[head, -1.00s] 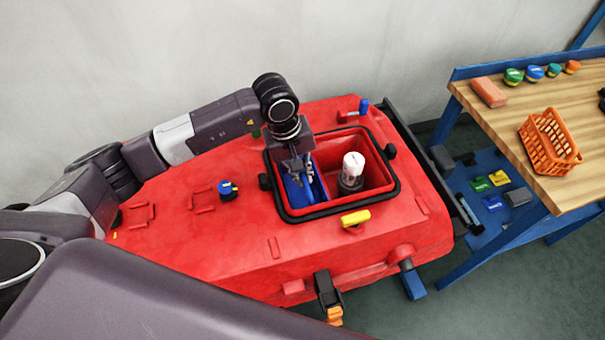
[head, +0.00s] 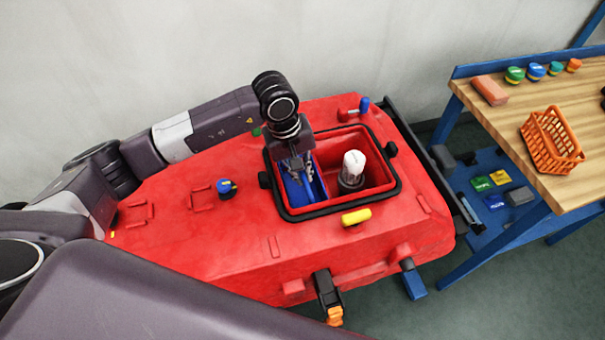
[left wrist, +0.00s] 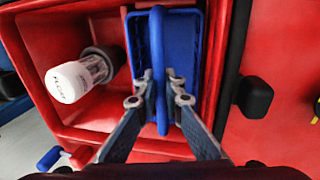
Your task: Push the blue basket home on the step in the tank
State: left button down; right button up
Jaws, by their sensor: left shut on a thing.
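The blue basket (head: 312,187) sits inside the left part of the opening of the red tank (head: 377,173), partly hidden by my gripper in the head view. In the left wrist view the basket (left wrist: 190,40) lies beside the tank's inner wall, with its blue handle (left wrist: 158,60) running up the middle. My left gripper (left wrist: 160,85) is shut on that handle; in the head view the gripper (head: 296,178) points down into the opening. The step under the basket is hidden. My right gripper is not in view.
A white-capped float (head: 353,165) stands in the tank, right of the basket. A black rim (head: 335,209) surrounds the opening. A yellow handle (head: 356,217) lies in front of it, and a blue-topped knob (head: 226,186) stands to the left. An orange basket (head: 550,140) is on the bench.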

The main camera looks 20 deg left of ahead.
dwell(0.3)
pick_arm(q)
jog(key=c, duration=1.5)
grip_release()
jog(key=shift+r, duration=0.15)
jog(key=shift+s+a+r+p, duration=0.15)
jog(key=shift+r+p, duration=0.1)
jog(key=shift+r, duration=0.45)
jog(key=shift+s+a+r+p, duration=0.1)
jog(key=shift+r+p, duration=0.2)
jog(key=shift+r, duration=0.4)
jog(key=shift+s+a+r+p, duration=0.15)
jog(key=shift+r+p, duration=0.1)
jog(key=shift+r, duration=0.45)
jog(key=shift+w, duration=0.1)
jog(key=shift+r+p, duration=1)
jog(key=shift+r, duration=1.5)
